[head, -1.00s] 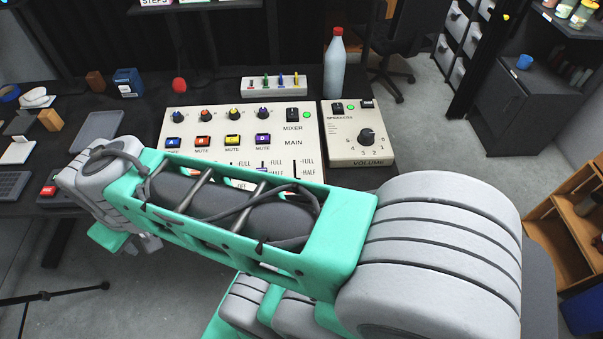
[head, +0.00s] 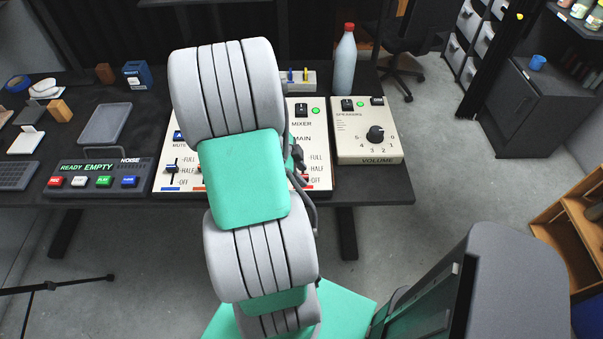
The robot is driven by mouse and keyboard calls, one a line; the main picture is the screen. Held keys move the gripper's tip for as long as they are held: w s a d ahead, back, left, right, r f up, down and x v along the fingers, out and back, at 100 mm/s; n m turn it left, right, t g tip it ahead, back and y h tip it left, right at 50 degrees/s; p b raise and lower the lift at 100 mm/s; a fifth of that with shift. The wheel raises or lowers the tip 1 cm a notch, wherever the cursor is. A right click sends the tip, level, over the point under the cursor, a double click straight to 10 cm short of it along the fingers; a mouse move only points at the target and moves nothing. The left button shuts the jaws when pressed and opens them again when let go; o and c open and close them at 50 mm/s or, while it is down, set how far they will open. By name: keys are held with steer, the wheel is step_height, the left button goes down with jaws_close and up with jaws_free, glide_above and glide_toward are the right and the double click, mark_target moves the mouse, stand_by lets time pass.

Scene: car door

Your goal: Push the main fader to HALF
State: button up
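The cream mixer panel (head: 322,140) lies on the black desk, with my arm standing across its middle. The MAIN label and the FULL, HALF and OFF marks show just right of my arm. The main fader's slot and cap are mostly hidden by my arm and its cables, so I cannot tell the cap's position. My gripper does not show clearly; it is hidden behind my arm links. I cannot see whether it touches the fader.
A speaker box (head: 366,143) with a volume knob stands right of the mixer. A button box (head: 100,176) reading READY EMPTY stands left. A channel fader (head: 172,168) shows at the mixer's left edge. A bottle (head: 345,62) stands behind. The desk's front edge is near.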

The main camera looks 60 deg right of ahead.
steer(key=shift+s+d+f, duration=0.15)
steer(key=shift+f, duration=0.4)
steer(key=shift+c, duration=0.6)
jaws_close()
stand_by(0.5)
